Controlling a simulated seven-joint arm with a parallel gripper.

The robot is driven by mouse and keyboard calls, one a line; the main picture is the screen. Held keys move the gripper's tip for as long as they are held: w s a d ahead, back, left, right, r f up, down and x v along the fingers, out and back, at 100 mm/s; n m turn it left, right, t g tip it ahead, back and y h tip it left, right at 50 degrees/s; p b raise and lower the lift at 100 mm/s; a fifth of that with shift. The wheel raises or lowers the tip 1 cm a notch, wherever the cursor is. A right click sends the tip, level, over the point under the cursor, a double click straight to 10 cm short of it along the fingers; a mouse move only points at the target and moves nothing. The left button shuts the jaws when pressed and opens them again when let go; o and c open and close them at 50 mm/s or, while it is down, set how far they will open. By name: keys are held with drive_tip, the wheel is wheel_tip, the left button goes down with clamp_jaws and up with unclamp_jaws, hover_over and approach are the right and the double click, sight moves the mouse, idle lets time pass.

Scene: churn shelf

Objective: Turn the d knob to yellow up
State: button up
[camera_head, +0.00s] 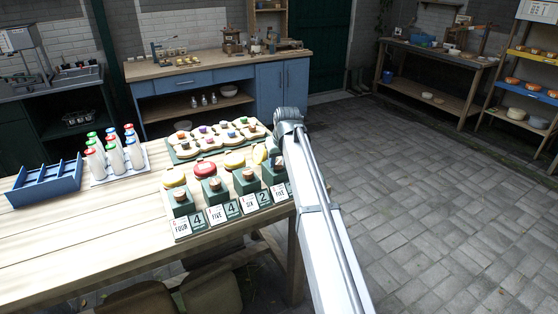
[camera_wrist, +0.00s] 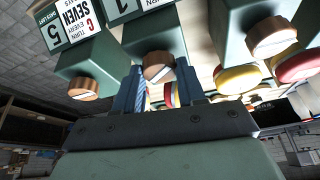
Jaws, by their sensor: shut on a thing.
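A row of green boxes with brown knobs stands at the table's right end. In the head view my gripper (camera_head: 277,160) is at the rightmost box (camera_head: 274,172), mostly hidden by my arm. In the wrist view my gripper (camera_wrist: 158,88) has its two blue fingers closed around a brown knob (camera_wrist: 158,67) with a slanted white line. I cannot read this knob's letter. Behind it a red and yellow disc (camera_wrist: 171,94) is partly hidden between the fingers. In the head view that disc (camera_head: 260,153) stands tilted, showing yellow. A knob (camera_wrist: 84,88) beside it has a sign with C.
Other discs lie flat behind the boxes: yellow (camera_head: 173,178), red (camera_head: 205,169) and yellow (camera_head: 234,160). Number signs (camera_head: 218,214) line the front. A tray of small colored pieces (camera_head: 216,139), capped bottles (camera_head: 116,158) and a blue rack (camera_head: 46,183) stand further back and left.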

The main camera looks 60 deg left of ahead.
drive_tip(key=m, duration=0.2)
drive_tip(key=m+t, duration=0.1)
drive_tip(key=m, duration=0.1)
drive_tip(key=shift+s+a+t+h, duration=0.1)
drive_tip(key=shift+s+t+h, duration=0.05)
drive_tip(key=shift+t+h, duration=0.15)
drive_tip(key=shift+m+t+h, duration=0.4)
drive_tip(key=shift+m, duration=1.1)
drive_tip(key=o, duration=1)
drive_tip(key=shift+o, duration=0.2)
drive_tip(key=shift+r, duration=0.1)
drive_tip(key=v, duration=1.3)
drive_tip(key=shift+r, duration=0.25)
drive_tip(key=shift+s, duration=0.15)
